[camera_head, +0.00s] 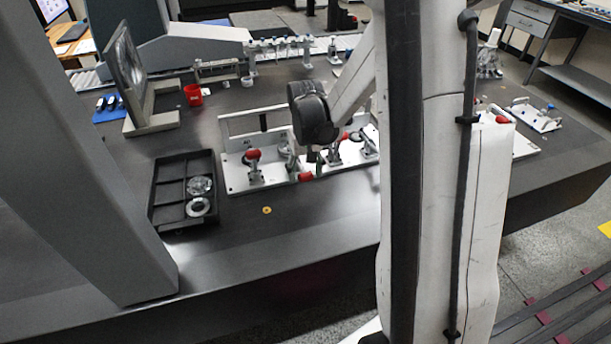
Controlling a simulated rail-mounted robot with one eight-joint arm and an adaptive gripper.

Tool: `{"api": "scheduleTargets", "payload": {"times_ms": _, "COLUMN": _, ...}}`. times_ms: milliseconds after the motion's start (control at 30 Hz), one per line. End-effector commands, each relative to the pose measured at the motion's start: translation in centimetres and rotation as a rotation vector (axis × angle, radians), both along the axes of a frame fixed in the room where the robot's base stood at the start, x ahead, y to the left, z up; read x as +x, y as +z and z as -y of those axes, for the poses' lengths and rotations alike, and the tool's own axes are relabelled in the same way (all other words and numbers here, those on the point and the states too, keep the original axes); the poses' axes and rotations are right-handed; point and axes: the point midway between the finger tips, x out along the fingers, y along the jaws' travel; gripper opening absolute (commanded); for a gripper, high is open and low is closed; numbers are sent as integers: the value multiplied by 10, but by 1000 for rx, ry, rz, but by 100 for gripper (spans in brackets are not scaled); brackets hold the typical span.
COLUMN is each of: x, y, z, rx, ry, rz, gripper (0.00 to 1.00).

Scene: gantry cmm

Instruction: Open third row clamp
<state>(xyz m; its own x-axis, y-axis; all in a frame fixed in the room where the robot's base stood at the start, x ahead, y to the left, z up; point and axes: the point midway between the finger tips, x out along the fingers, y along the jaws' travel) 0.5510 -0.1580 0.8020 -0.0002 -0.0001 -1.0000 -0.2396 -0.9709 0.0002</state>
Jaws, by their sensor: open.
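A white fixture plate (238,182) lies on the dark table and carries several toggle clamps with red handle tips. One clamp (254,168) stands at the plate's left with its red tip up. Another red tip (305,176) shows low at the front edge, and a clamp farther right has a red tip (345,136). I cannot tell which clamp is the third row one. My gripper (307,158) is small and partly hidden under my black wrist joint, low among the clamps near the plate's middle. It is open; whether it touches a clamp is unclear.
A black divided tray (183,163) with metal rings is left of the plate. A red cup (193,95) and a tilted framed panel (126,62) stand behind. Another white plate (538,115) lies at right, beyond my arm. The table front is mostly clear.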

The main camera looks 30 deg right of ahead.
Motion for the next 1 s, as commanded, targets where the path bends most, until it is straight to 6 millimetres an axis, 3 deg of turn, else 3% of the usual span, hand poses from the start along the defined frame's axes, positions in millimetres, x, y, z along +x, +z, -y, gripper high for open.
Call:
{"api": "scheduleTargets", "payload": {"times_ms": 367, "x": 0, "y": -6, "z": 0, "rx": 0, "ry": 0, "rz": 0, "gripper": 52}}
{"api": "scheduleTargets", "payload": {"times_ms": 767, "x": 0, "y": -6, "z": 0, "rx": 0, "ry": 0, "rz": 0, "gripper": 2}}
{"api": "scheduleTargets", "payload": {"times_ms": 1000, "x": 0, "y": -5, "z": 0, "rx": 0, "ry": 0, "rz": 0, "gripper": 0}}
